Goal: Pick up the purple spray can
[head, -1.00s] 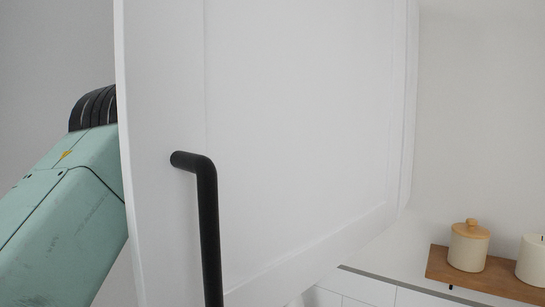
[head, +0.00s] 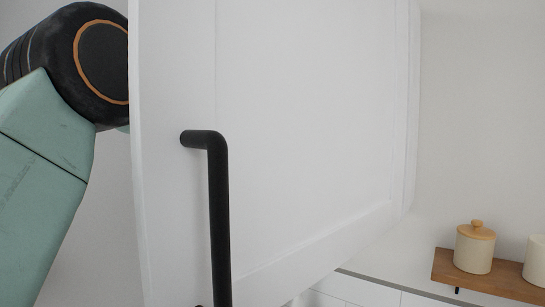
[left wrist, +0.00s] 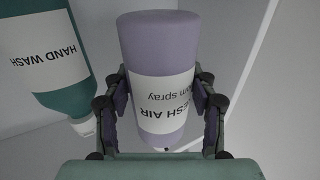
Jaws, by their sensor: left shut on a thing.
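The purple spray can (left wrist: 158,45) is in the left wrist view, with a white label reading "ESH AIR" and "room spray" upside down in the picture. My left gripper (left wrist: 160,100) is shut on the can, one finger on each side of it. The can is not visible in the head view. There my left arm comes in from the left and its far part is hidden behind a white cabinet door. My right gripper is in neither view.
A green hand wash bottle (left wrist: 50,50) is close on the left of the can. The white door (head: 300,130) with a black handle (head: 218,220) fills the head view's middle. A wooden shelf (head: 500,278) holds a lidded jar (head: 474,250) at right.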

